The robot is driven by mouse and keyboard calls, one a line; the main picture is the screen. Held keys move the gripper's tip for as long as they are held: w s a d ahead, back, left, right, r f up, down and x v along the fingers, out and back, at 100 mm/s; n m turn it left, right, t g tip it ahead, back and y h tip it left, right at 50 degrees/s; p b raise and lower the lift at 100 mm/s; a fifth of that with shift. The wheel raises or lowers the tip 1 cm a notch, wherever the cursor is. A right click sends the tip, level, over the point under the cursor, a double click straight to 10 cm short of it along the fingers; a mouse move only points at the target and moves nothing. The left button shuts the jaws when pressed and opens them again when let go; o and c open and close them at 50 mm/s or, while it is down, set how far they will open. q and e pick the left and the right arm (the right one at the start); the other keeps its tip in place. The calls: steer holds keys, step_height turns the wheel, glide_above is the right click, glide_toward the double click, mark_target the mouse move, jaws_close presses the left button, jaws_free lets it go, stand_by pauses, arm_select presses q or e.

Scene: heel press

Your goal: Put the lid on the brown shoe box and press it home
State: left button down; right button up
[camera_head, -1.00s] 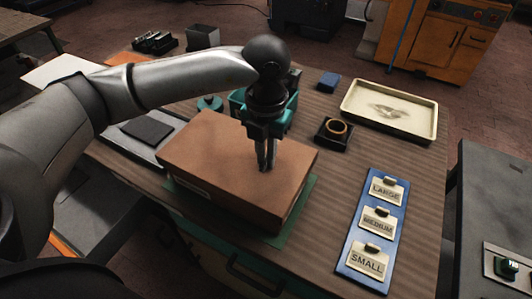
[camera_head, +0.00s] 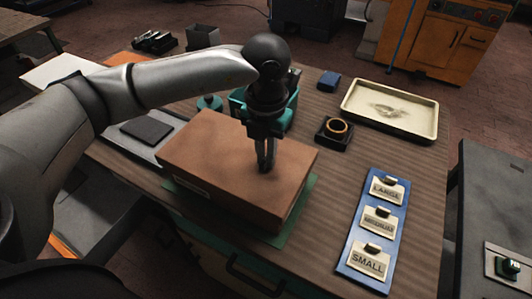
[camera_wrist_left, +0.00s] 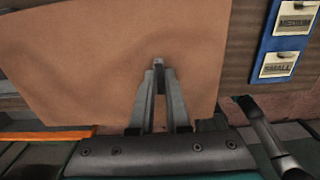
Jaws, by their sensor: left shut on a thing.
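The brown shoe box (camera_head: 212,190) stands on a green mat (camera_head: 290,235) near the table's front edge. Its plain brown lid (camera_head: 215,150) lies over the top and looks about level; a seam is hard to make out. My left gripper (camera_head: 265,168) points down over the right part of the lid, with its fingertips at the lid's top. In the left wrist view the fingers (camera_wrist_left: 158,66) come together at a small grey bit on the brown surface (camera_wrist_left: 80,60). The gripper is shut, and what its tips hold is mostly hidden. My right gripper is not in view.
A blue board (camera_head: 362,255) with several size plates lies to the right of the box. A cream tray (camera_head: 410,128), a black holder with a ring (camera_head: 338,130) and a teal bin (camera_head: 287,112) stand farther back. Bare wood lies between box and board.

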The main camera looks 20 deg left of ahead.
arm_select(q)
steer(key=shift+f+b, duration=0.35)
steer(key=shift+b, duration=0.5)
stand_by(2.4)
steer(key=shift+s+f, duration=0.1)
steer(key=shift+f, duration=0.1)
stand_by(0.9)
steer(key=c, duration=0.8)
jaws_free()
steer(key=shift+o, duration=0.2)
steer(key=o, duration=0.4)
steer(key=shift+r, duration=0.15)
steer(key=shift+r+p, duration=2.2)
steer(key=shift+r, duration=1.35)
